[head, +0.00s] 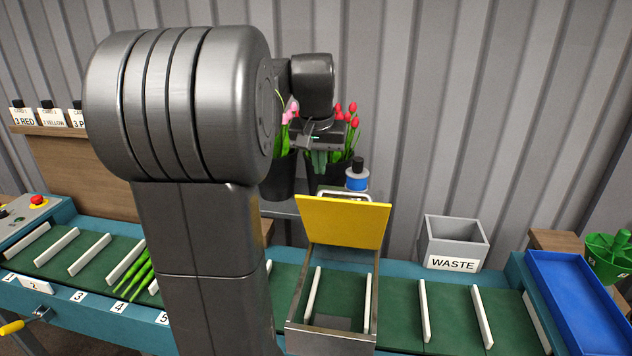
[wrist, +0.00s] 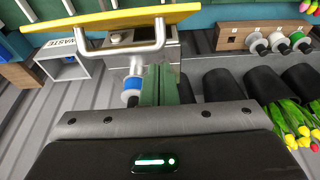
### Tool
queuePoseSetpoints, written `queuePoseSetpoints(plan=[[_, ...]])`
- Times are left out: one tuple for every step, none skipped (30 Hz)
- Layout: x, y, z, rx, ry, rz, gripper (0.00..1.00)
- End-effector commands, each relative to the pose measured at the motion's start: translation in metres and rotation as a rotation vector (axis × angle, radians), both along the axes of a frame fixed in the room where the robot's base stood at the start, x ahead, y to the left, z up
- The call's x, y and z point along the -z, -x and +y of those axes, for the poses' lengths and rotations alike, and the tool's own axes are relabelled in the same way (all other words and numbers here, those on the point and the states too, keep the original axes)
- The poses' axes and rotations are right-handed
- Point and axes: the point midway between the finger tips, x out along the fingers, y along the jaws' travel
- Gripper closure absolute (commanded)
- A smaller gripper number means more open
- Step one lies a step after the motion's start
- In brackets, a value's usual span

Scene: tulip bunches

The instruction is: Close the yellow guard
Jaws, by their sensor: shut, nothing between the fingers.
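The yellow guard (head: 343,221) stands raised, tilted up above its metal frame (head: 332,338) over the belt, so the frame below is open. In the wrist view the guard (wrist: 105,18) crosses the top of the picture, with its grey metal handle (wrist: 112,50) on the side facing me. My gripper (head: 319,158) is behind and above the guard in the head view, near the tulips. In the wrist view its green fingers (wrist: 159,84) are together and empty, close to the handle's right end; I cannot tell whether they touch it.
Black buckets of tulips (head: 280,178) stand behind the belt near my gripper. A blue-banded spool (head: 357,178) is just right of it. A grey waste bin (head: 453,242) and a blue tray (head: 575,300) are at the right. Green stems (head: 135,275) lie on the belt at left.

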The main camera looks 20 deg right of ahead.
Motion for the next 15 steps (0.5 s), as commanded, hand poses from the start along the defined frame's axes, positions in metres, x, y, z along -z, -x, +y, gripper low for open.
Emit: queuePoseSetpoints(plan=[[0.011,-0.002,-0.002,0.000,-0.002,0.005,1.00],[0.017,-0.003,-0.002,0.000,-0.001,0.004,1.00],[0.018,0.001,0.000,0.000,0.000,0.000,1.00],[0.019,0.004,0.003,0.000,0.001,-0.001,1.00],[0.022,0.008,0.005,-0.001,0.000,0.000,1.00],[0.024,0.011,0.007,-0.001,0.000,-0.001,1.00],[0.026,0.014,0.009,-0.001,0.000,-0.001,1.00],[0.027,0.016,0.010,-0.001,0.000,-0.002,1.00],[0.030,0.019,0.012,-0.001,-0.001,0.000,1.00],[0.031,0.020,0.013,-0.002,0.000,-0.001,1.00],[0.032,0.021,0.013,-0.002,0.001,-0.002,1.00],[0.033,0.023,0.014,-0.002,0.001,-0.002,1.00],[0.034,0.024,0.015,-0.002,0.001,-0.002,1.00],[0.034,0.025,0.015,-0.002,0.001,-0.002,1.00],[0.035,0.025,0.016,-0.002,0.001,-0.002,1.00]])
